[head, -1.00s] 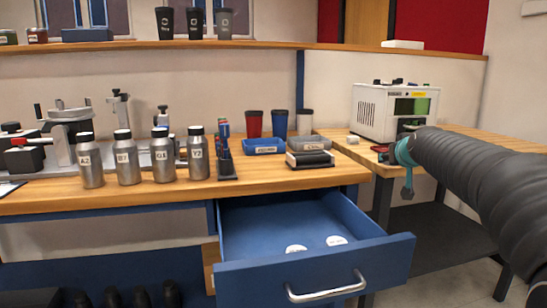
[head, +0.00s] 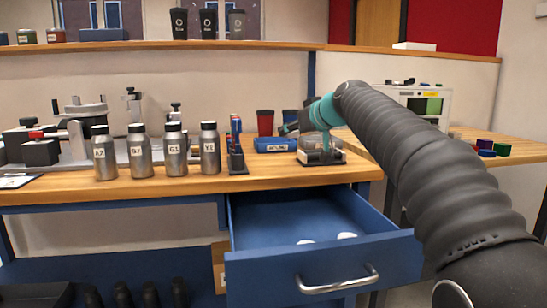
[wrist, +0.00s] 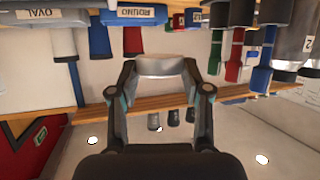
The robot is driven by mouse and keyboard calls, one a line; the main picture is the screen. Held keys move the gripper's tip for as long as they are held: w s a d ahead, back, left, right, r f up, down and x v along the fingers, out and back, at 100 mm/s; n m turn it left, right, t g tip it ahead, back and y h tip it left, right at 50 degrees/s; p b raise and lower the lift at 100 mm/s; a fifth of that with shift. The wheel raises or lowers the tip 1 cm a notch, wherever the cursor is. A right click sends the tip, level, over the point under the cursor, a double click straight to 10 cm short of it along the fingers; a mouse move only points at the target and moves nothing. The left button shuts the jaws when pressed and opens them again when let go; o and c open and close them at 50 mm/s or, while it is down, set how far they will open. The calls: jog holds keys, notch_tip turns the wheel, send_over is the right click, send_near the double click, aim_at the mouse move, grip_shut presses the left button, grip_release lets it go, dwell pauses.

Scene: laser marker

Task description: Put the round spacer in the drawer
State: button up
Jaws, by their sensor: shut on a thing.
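My gripper (head: 288,129) is above the back of the workbench, near the cups and the blue tray, with its fingers pointing left. In the wrist view my gripper (wrist: 158,70) is shut on a pale grey, round-edged piece (wrist: 160,66), which looks like the round spacer. The spacer is not clear in the head view. The blue drawer (head: 260,272) is pulled open below the bench top, in front of and below my gripper. Two white round pieces (head: 347,236) lie inside it.
Several labelled steel bottles (head: 174,152) stand along the bench left of a pen rack (head: 236,158). A blue tray (head: 273,146) and a black-based clear box (head: 322,158) are close below my gripper. The space above the drawer is clear.

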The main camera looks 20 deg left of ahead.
send_over(271, 165)
jog(key=f, duration=0.4)
jog(key=shift+w+a+f, duration=0.15)
jog(key=shift+w+f, duration=0.05)
jog(key=shift+f+b, duration=0.85)
jog(key=shift+f, duration=1.15)
jog(key=o, duration=1.2)
jog(key=shift+c, duration=0.2)
